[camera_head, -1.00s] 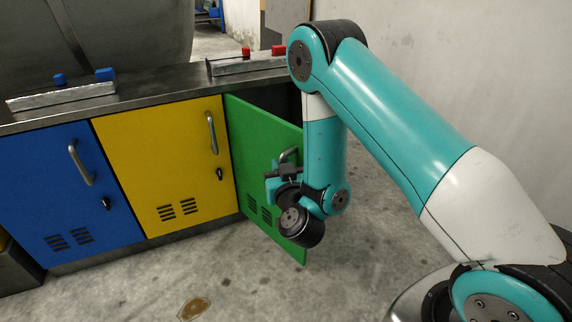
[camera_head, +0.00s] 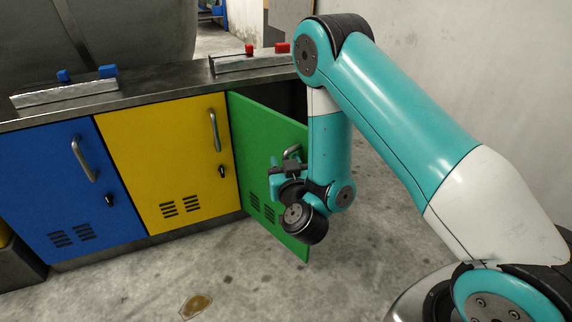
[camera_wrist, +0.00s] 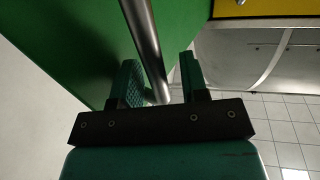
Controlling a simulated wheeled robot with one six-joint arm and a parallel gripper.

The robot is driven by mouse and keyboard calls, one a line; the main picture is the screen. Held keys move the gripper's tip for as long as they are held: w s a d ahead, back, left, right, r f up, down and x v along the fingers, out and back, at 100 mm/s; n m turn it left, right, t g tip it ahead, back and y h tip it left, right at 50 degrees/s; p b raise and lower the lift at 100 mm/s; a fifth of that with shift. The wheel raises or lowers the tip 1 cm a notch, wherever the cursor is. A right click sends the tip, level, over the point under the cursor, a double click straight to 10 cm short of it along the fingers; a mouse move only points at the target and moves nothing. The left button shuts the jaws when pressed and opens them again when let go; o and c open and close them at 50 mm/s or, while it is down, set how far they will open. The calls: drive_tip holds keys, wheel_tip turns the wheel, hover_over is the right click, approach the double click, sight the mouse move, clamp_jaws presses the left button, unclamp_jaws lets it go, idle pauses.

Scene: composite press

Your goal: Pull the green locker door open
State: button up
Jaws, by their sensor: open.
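The green locker door (camera_head: 252,135) stands partly open, swung out from the cabinet, with a dark gap behind its top edge. Its metal bar handle (camera_head: 291,152) shows just above my gripper (camera_head: 275,174). In the wrist view the green door (camera_wrist: 60,40) fills the upper left. The handle (camera_wrist: 146,45) runs down between the two fingers of my gripper (camera_wrist: 160,85). The fingers are apart, one on each side of the bar, with a visible space on the right. Whether either finger touches the bar is unclear. My wrist hides part of the door's lower area.
The yellow door (camera_head: 165,160) and the blue door (camera_head: 65,190) are shut. The countertop (camera_head: 160,92) carries metal strips with red and blue blocks. A pale wall (camera_head: 480,70) stands at the right.

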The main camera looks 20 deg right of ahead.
wheel_tip(320, 180, up, 20)
drive_tip(key=p, duration=1.1)
drive_tip(key=shift+p, duration=0.3)
drive_tip(key=shift+f, duration=0.15)
